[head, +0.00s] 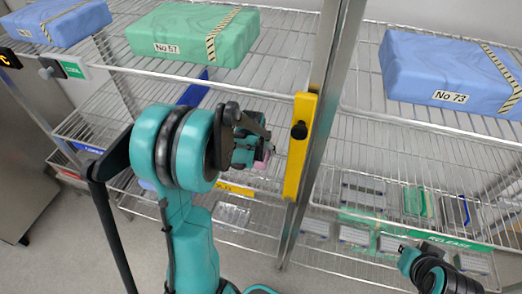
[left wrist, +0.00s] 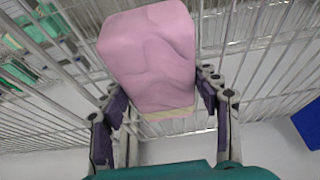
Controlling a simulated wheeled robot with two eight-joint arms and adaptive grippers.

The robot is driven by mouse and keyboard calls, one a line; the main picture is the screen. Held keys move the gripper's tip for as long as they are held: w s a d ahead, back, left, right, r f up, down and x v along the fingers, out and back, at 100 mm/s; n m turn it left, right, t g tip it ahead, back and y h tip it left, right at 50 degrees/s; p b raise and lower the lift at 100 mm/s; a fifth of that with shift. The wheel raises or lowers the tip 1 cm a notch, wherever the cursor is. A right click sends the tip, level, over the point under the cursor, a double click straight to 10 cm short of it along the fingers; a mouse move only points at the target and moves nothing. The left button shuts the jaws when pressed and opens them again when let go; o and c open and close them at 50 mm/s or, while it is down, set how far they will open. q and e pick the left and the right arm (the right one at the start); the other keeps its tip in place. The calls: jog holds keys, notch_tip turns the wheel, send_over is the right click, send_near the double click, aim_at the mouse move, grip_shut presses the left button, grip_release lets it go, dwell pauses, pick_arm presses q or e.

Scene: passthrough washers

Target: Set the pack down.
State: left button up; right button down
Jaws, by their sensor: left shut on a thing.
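A pink pack (left wrist: 150,58) sits between the two fingers of my left gripper (left wrist: 160,108) in the left wrist view, with a pale yellow band along its near edge. The gripper is shut on it. In the head view my left gripper (head: 262,148) is in front of the left wire rack, left of the upright post. Only a small pink bit of the pack (head: 265,155) shows there; the rest is hidden by the gripper. Whether the pack touches a shelf cannot be told.
Wire shelves (head: 290,55) surround the gripper. A green pack No 57 (head: 195,32), a blue pack No 73 (head: 450,72) and another blue pack (head: 58,22) lie on upper shelves. A yellow bar (head: 298,150) is on the metal post. A RELEASE strip (head: 440,238) edges a lower right shelf.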

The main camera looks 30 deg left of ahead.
pick_arm(q)
jog(key=shift+f, duration=0.15)
jog(key=o, duration=1.4)
jog(key=shift+c, duration=0.2)
jog(key=shift+r, duration=0.25)
jog(key=p+v, duration=0.2)
jog(key=v, duration=0.5)
jog(key=shift+s+r, duration=0.1)
jog(key=shift+r, duration=0.05)
